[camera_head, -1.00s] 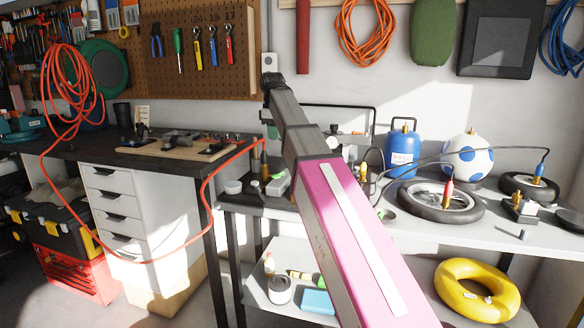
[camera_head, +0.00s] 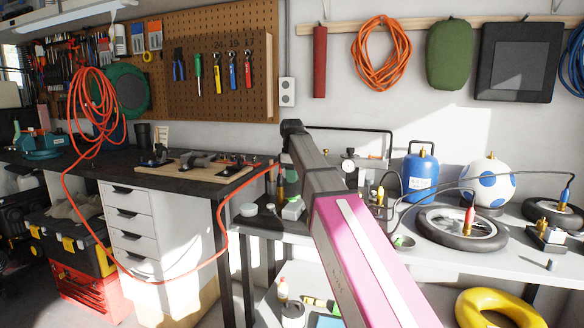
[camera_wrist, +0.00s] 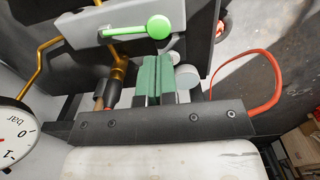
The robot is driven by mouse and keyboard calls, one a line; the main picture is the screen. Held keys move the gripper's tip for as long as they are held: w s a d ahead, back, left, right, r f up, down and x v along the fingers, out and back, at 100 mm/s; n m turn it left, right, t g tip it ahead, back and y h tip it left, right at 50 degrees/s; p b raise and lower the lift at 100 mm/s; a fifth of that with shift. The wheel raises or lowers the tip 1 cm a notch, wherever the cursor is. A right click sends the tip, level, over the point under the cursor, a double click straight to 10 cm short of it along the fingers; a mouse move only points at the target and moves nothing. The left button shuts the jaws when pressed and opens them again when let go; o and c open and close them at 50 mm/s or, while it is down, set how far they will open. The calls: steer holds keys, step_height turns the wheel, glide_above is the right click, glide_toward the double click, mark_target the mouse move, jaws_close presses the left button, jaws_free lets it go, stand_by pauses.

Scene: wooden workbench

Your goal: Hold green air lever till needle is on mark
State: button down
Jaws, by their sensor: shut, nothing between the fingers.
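The green air lever (camera_wrist: 130,30), a rod with a round green knob at its right end, is at the top of the wrist view on a grey valve block. My gripper (camera_wrist: 157,58) is shut and empty, its two green finger pads together just below the lever in the picture. A gap shows between them; I cannot tell the depth. A white gauge (camera_wrist: 14,122) marked "bar" is cut off at the left edge. Its 0 and -1 show, with a bit of red near the lower left; the needle's full position and target mark cannot be made out. In the head view my arm hides the gripper and lever.
Brass pipes (camera_wrist: 48,58) and a red hose (camera_wrist: 277,82) flank the fingers. In the head view a blue tank (camera_head: 419,172), a spotted ball (camera_head: 484,183) and a wheel (camera_head: 440,225) stand on the bench right of my arm. An orange hose (camera_head: 66,200) hangs at left.

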mark_target(292, 199)
step_height(292, 199, down, 7)
steer(key=shift+r, duration=0.2)
stand_by(0.4)
